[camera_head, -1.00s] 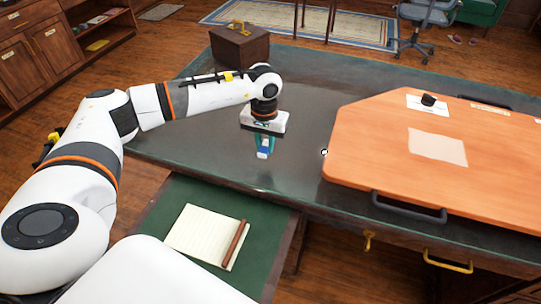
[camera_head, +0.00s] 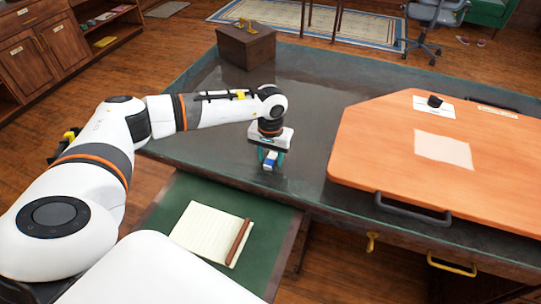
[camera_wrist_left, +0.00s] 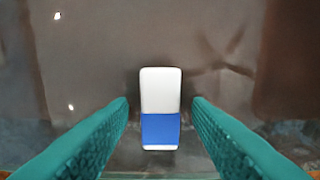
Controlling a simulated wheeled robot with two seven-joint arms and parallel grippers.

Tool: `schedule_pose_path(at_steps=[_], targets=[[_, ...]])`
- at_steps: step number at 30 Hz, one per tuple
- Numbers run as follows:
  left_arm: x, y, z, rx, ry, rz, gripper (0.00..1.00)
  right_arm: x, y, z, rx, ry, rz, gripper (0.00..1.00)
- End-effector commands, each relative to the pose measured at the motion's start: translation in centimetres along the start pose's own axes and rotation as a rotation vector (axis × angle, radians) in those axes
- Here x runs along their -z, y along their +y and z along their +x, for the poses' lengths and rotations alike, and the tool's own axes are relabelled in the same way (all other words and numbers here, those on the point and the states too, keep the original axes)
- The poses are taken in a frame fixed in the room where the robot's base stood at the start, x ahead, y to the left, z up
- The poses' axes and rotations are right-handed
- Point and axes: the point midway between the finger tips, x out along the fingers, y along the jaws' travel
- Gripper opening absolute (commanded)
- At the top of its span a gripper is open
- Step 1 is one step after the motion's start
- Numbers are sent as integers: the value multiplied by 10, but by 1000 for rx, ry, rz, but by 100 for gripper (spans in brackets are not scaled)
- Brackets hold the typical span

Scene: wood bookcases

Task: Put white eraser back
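The white eraser (camera_wrist_left: 160,92) has a blue sleeve around its lower part and lies on the dark glossy tabletop. In the left wrist view it sits between the two teal fingers of my left gripper (camera_wrist_left: 160,118), with a gap on each side. In the head view the eraser (camera_head: 270,160) shows just under my left gripper (camera_head: 270,156), whose fingers point down around it. The left gripper is open. My right gripper is not in view.
An orange board (camera_head: 370,155) with a dark handle (camera_head: 412,209) lies on the desk (camera_head: 310,85) at right. A brown box (camera_head: 246,48) stands at the back. A notepad (camera_head: 205,232) and brown stick (camera_head: 238,242) lie on a green lower surface (camera_head: 160,215) in front.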

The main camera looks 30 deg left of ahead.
Motion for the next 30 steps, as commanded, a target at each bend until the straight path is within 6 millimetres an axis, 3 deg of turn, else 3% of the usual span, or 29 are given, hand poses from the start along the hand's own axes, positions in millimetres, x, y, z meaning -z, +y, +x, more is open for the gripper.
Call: schedule_pose_path(at_steps=[11,24,30], targets=[[0,0,-7,0,-1,0,45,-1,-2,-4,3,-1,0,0],[-1,0,-93,2,-4,0,45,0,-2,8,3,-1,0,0],[0,0,-118,1,-2,0,45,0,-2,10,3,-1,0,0]])
